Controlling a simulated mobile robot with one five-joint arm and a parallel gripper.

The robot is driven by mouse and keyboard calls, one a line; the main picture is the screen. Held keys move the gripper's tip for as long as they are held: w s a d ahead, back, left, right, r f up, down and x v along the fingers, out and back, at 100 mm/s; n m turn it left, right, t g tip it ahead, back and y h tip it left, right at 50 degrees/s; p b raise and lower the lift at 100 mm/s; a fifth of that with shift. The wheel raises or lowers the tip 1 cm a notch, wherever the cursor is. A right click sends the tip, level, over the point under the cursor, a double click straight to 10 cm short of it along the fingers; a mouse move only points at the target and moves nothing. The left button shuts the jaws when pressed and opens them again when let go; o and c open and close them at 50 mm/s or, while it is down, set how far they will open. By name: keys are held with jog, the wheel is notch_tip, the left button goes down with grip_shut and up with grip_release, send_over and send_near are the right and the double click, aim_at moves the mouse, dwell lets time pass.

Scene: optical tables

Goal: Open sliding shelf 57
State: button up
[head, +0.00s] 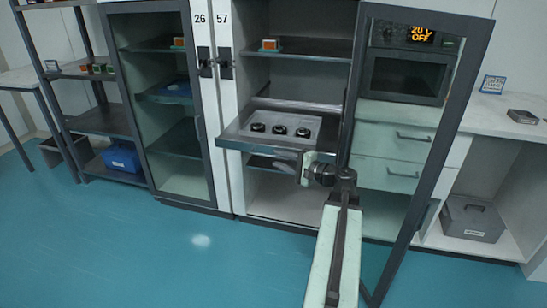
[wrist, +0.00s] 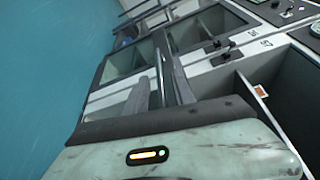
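Cabinet 57 stands in the middle of the head view, its label (head: 222,18) on the white frame beside it. Its glass door (head: 425,125) is swung open to the right. The sliding shelf (head: 232,133) sticks out past the cabinet front and bears a grey panel (head: 310,122) with three black round parts. My gripper (head: 290,163) is at the shelf's front right, close under its front edge; contact cannot be told. Label 57 (wrist: 266,43) also shows there.
Closed glass cabinet 26 (head: 205,165) stands to the left, beside an open rack (head: 100,120) with a blue bin (head: 122,158). The open door stands close to the right of my arm. A counter (head: 495,118) and grey box (head: 472,218) are further right. The blue floor in front is clear.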

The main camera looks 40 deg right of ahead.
jog(key=s, duration=0.4)
jog(key=shift+s+d+r, duration=0.1)
jog(key=shift+d+r, duration=0.1)
jog(key=shift+d, duration=0.2)
